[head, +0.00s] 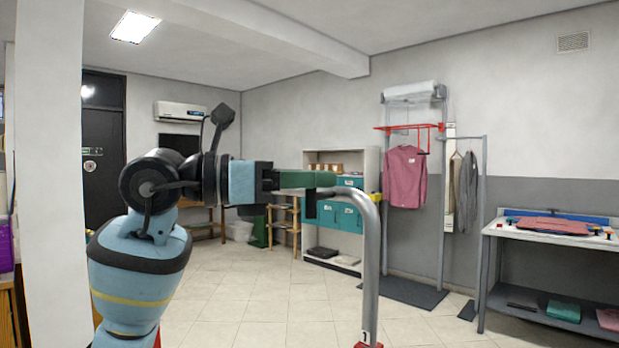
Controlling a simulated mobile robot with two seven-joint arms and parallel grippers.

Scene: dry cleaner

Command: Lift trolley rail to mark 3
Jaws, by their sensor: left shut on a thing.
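The trolley rail (371,255) is a grey metal tube in front of me. It rises upright and bends over to the left at its top. My left gripper (308,190) reaches in from the left and is shut at the bent top end of the rail. A dark green piece and a black finger show there, partly covering the rail's end. A small pale label with a dark character (365,337) shows low on the tube; I cannot read it surely. A red part lies at its foot, cut off by the frame. My right gripper is not in view.
A pressing table (545,237) with folded cloth stands at the right. A clothes stand with a pink shirt (405,176) is against the back wall. A shelf unit (326,262) stands behind the rail. A white pillar (48,180) is at left. Tiled floor between is open.

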